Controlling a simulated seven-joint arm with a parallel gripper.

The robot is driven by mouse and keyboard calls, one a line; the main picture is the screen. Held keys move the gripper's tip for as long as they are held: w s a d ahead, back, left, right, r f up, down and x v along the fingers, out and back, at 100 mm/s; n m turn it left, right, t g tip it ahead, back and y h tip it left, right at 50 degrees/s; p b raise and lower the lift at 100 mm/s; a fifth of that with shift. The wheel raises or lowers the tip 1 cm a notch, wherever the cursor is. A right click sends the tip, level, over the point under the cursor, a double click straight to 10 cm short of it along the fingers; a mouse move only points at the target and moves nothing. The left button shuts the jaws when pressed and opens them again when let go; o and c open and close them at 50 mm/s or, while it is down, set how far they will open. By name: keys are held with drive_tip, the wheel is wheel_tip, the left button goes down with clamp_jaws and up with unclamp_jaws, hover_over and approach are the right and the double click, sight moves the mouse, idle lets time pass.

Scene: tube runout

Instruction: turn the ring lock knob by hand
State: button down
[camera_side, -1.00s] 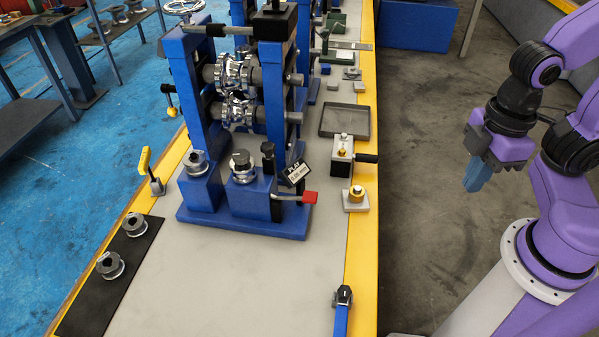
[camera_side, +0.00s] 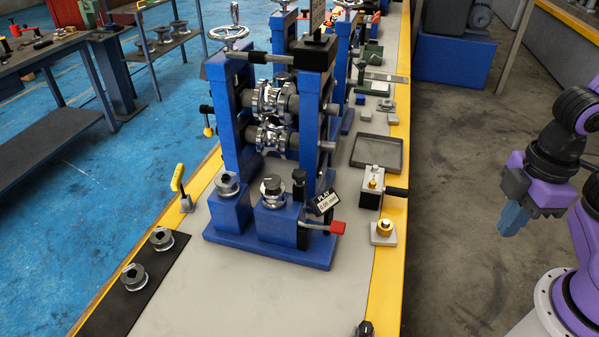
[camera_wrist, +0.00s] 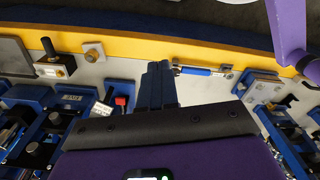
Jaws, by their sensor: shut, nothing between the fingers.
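The blue roll stand (camera_side: 315,250) stands on the bench. On its front base are a black-topped knob on a grey ring (camera_side: 271,190) and a smaller black knob (camera_side: 299,179); I cannot tell which is the ring lock knob. My gripper (camera_side: 512,218) is shut and empty, right of the bench and well apart from the stand. Its blue fingers (camera_wrist: 157,85) also show in the wrist view, with the red lever end (camera_wrist: 121,101) to their left.
A small block with a black handle (camera_side: 382,188), a brass knob on a plate (camera_side: 384,229) and a shallow tray (camera_side: 377,152) lie along the bench's right side. Two grey rollers (camera_side: 161,238) (camera_side: 134,277) rest on a black mat at left.

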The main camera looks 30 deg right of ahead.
idle(0.4)
drive_tip(key=c, duration=1.4)
unclamp_jaws()
drive_tip(key=o, duration=0.5)
drive_tip(key=shift+w+a+r, duration=0.1)
drive_tip(key=shift+w+a, duration=0.2)
drive_tip(key=shift+w, duration=0.05)
drive_tip(key=shift+o, duration=0.5)
drive_tip(key=w+a+r+m, duration=0.1)
drive_tip(key=w+a, duration=0.4)
drive_tip(key=w, duration=0.1)
drive_tip(key=shift+r+m, duration=0.15)
drive_tip(key=shift+m, duration=0.15)
drive_tip(key=m, duration=0.8)
hover_over(299, 173)
wheel_tip(299, 173, down, 5)
drive_tip(key=shift+f, duration=4.1)
